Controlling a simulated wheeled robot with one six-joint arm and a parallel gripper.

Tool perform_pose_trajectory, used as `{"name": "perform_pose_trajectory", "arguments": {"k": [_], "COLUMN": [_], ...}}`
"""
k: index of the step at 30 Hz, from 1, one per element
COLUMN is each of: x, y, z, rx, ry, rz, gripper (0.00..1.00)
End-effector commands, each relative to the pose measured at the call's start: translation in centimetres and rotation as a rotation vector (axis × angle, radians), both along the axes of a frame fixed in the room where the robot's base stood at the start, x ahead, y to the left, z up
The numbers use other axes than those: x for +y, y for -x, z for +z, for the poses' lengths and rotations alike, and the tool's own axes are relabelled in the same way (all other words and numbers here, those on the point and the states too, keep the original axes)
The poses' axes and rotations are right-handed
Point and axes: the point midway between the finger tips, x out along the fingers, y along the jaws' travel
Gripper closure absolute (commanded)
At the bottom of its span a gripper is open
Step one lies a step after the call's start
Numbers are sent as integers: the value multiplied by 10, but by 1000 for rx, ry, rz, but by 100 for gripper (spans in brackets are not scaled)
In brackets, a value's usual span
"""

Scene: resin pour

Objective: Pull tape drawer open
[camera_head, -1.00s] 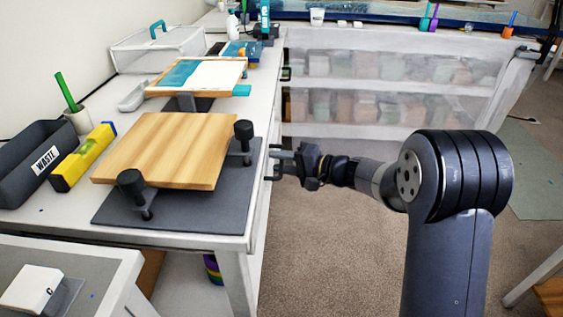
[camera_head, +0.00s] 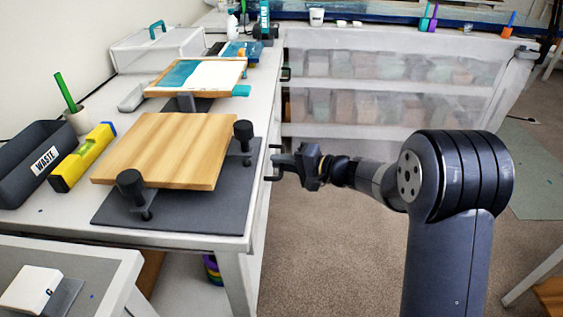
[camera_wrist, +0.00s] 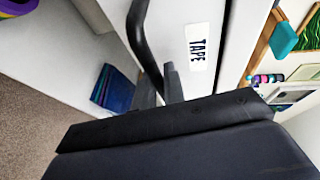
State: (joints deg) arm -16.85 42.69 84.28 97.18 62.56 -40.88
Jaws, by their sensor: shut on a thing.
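The tape drawer has a pale front with a white TAPE label (camera_wrist: 198,47) in the wrist view. Its black bar handle (camera_wrist: 142,38) runs down from the top of that view to my fingers. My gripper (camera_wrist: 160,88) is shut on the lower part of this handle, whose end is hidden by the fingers. In the head view my gripper (camera_head: 282,163) is at the right edge of the workbench, beside the drawer front. The drawer front is seen almost edge-on there, so I cannot tell how far it stands out.
A wooden board (camera_head: 170,150) rests over a dark mat (camera_head: 185,212) close to the bench edge, with black clamp knobs beside it. Carpeted floor (camera_head: 325,245) right of the bench is clear.

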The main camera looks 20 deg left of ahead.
Motion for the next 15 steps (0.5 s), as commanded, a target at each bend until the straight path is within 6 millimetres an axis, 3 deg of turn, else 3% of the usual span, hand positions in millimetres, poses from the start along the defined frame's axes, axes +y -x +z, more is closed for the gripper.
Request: {"name": "perform_pose_trajectory", "arguments": {"k": [8, 15], "x": [-27, -83], "y": [-8, -21], "z": [-3, -4], "rx": [-1, -3], "ry": [1, 1], "rz": [-6, -8], "gripper": [100, 100]}}
